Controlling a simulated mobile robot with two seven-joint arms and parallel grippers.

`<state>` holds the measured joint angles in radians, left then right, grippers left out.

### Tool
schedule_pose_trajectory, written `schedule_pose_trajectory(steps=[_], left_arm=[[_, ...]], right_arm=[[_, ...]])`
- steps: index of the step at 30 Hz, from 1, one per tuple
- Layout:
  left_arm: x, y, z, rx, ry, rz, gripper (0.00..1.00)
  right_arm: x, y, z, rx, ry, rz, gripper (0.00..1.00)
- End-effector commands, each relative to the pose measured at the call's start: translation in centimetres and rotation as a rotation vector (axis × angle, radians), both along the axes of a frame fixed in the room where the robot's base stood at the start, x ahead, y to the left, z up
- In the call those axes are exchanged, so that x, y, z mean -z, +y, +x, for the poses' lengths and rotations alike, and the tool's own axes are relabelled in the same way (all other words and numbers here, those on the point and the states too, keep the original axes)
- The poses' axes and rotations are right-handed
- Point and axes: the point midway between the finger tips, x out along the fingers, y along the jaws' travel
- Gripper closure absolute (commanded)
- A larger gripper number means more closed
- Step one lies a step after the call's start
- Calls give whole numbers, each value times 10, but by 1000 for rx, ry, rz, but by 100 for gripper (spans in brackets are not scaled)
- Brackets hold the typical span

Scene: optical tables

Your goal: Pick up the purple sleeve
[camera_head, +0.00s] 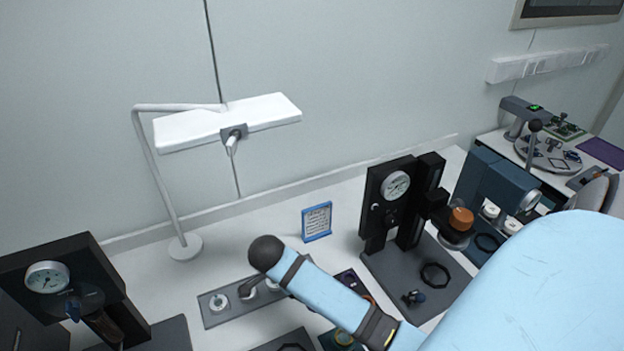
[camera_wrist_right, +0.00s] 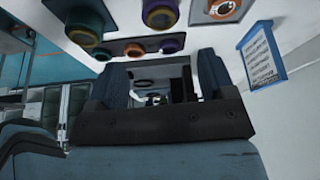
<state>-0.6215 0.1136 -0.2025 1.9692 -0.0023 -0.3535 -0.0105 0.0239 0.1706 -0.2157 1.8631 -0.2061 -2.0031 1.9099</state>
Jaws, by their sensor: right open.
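In the right wrist view, several short round coloured pieces with bright rings hang into the top of the picture. A purple one, which looks like the purple sleeve (camera_wrist_right: 172,44), is at top centre, beside an orange one (camera_wrist_right: 133,49). In the head view a light blue arm covers much of that area, and I cannot make out the sleeve there. My left gripper is not in view.
A blue-framed sign (camera_head: 317,221) stands on the white table. A black gauge press (camera_head: 392,207) is right of it, and another gauge machine (camera_head: 70,287) is at lower left. A white lamp (camera_head: 228,122) stands at the back. A grey plate (camera_head: 233,310) holds small round parts.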

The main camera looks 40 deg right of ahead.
Motion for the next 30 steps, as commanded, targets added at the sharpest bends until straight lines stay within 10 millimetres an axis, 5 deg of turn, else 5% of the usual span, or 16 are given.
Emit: schedule_pose_trajectory(steps=[3, 9, 30], left_arm=[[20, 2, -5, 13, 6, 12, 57], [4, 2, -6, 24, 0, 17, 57], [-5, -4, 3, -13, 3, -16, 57]], right_arm=[[28, -11, -3, 2, 4, -5, 24], [56, -24, -5, 1, 4, -3, 24], [118, -54, -8, -1, 0, 0, 24]])
